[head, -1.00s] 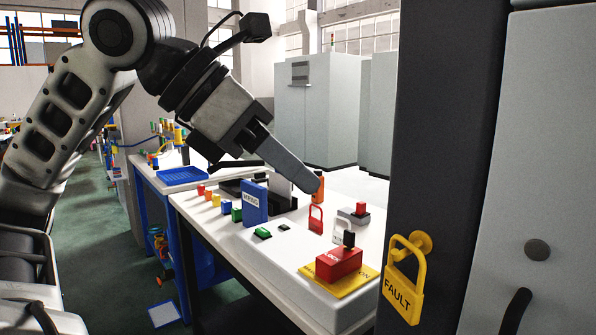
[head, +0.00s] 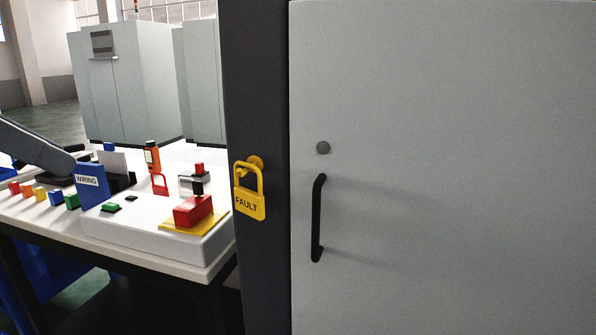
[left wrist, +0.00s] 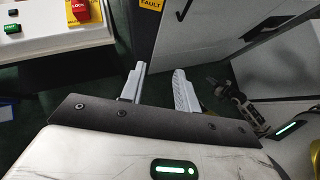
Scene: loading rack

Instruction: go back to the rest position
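A jointed dark and metal part (left wrist: 235,100), which looks like part of my right arm, shows at the right of that view. Its finger state is unclear. The head view shows no right gripper.
A yellow FAULT padlock (head: 250,203) hangs on the dark post beside a grey cabinet door (head: 450,150) with a black handle (head: 317,220). The bench holds a red lock block (head: 193,212), small coloured blocks and a red padlock (head: 159,184).

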